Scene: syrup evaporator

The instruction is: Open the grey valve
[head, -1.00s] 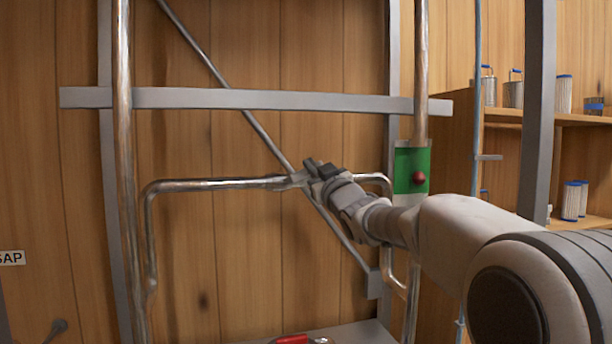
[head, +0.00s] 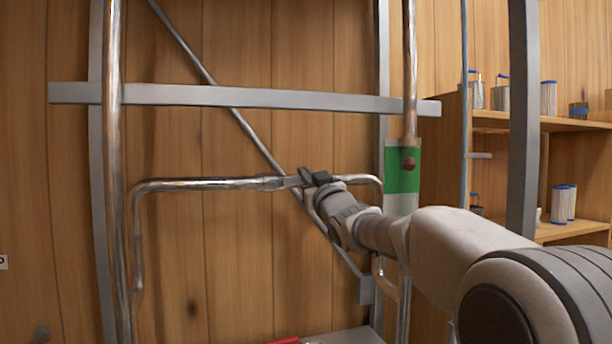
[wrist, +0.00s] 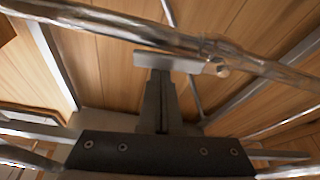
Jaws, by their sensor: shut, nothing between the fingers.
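The grey valve's handle (wrist: 185,63) appears in the wrist view as a flat grey bar beside a joint on the shiny metal pipe (wrist: 120,28). In the head view the same horizontal pipe (head: 200,184) runs to a fitting (head: 272,183) just left of my gripper (head: 308,178), which partly hides the valve there. In the wrist view my gripper (wrist: 158,78) is shut and empty. Its fingertips overlap the handle bar from below; I cannot tell if they touch it.
A thick vertical pipe (head: 113,200) stands left and a grey cross bar (head: 250,97) runs above. A green block (head: 402,170) with a dark red knob sits on the right pipe. A red part (head: 285,341) shows at the bottom. Shelves (head: 570,232) with filters stand right.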

